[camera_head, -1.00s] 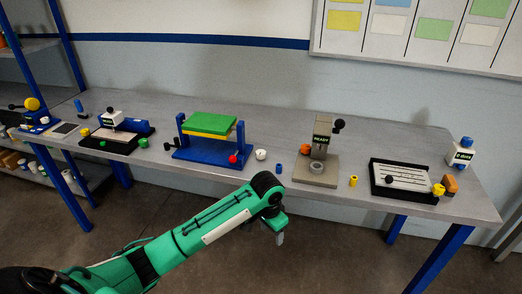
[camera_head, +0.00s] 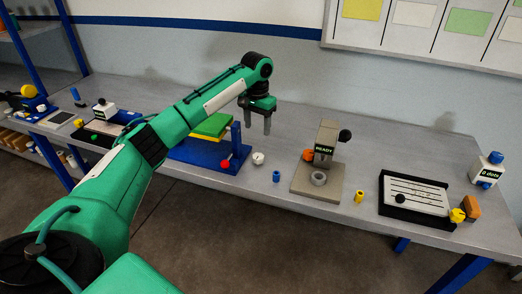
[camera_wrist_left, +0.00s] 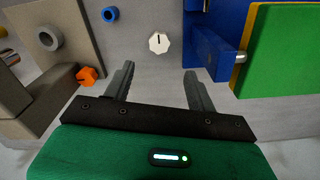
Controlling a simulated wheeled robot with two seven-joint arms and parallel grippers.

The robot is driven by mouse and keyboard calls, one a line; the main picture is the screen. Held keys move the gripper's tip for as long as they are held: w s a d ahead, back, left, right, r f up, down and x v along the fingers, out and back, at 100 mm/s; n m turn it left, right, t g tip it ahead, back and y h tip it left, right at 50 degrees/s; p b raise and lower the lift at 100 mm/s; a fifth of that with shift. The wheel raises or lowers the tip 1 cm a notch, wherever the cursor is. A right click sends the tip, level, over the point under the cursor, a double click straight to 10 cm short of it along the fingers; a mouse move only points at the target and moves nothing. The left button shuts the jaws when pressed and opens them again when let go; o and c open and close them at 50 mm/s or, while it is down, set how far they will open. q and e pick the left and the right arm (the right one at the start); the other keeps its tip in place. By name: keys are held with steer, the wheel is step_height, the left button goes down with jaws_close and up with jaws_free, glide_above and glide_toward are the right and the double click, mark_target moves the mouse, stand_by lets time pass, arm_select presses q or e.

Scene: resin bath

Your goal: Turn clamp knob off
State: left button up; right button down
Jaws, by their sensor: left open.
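A small white knob (camera_head: 258,158) sits on the grey table near its front edge, just right of the blue clamp frame (camera_head: 205,157). It also shows in the left wrist view (camera_wrist_left: 159,43), round and scalloped, its short dark mark toward the top of the picture. My left gripper (camera_head: 256,132) is open and empty, pointing down above the table near the frame's right post. In the left wrist view its fingers (camera_wrist_left: 158,72) are apart and the knob lies beyond them, centred between the tips, not touched. The frame holds a green slab (camera_head: 213,125) over a yellow layer.
A red ball (camera_head: 226,163) is on the frame's front. A blue cylinder (camera_head: 276,176) and a yellow one (camera_head: 359,196) stand near the front edge.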

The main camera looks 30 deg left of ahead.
arm_select(q)
glide_above(258, 156)
step_height(258, 156, down, 6)
steer(key=shift+r+p, duration=0.1)
steer(key=shift+p, duration=0.25)
step_height(258, 156, down, 6)
steer(key=shift+r+p, duration=0.25)
steer(key=shift+p, duration=0.05)
steer(key=shift+f, duration=0.55)
steer(key=c, duration=1)
arm_select(e)
steer(key=shift+g, duration=0.3)
steer(key=s, duration=0.4)
steer(key=shift+s+d+r, duration=0.1)
steer(key=shift+d+r, duration=0.05)
steer(key=shift+r, duration=0.2)
